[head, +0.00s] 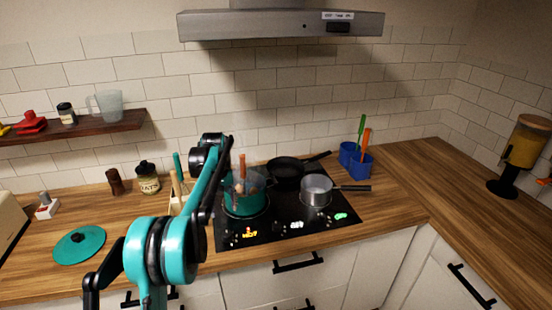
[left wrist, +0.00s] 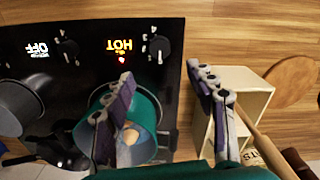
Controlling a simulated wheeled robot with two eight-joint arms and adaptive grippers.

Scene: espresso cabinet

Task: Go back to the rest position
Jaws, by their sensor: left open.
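My left arm rises from the lower left of the head view, and its gripper (head: 238,182) is above the teal pot (head: 245,207) on the stove's left side. In the left wrist view, my left gripper (left wrist: 162,82) has its fingers spread with nothing between them. One finger overlaps the teal pot (left wrist: 152,112), and the other is beside the pale wooden utensil box (left wrist: 252,90). The gripper's exact height over the rim is unclear. My right gripper is in neither view.
A black pan (head: 285,172) and a steel saucepan (head: 316,192) share the black stove (head: 285,226). The display by the pot reads HOT. A teal lid (head: 78,245) lies on the counter at left. The range hood (head: 280,25) hangs above.

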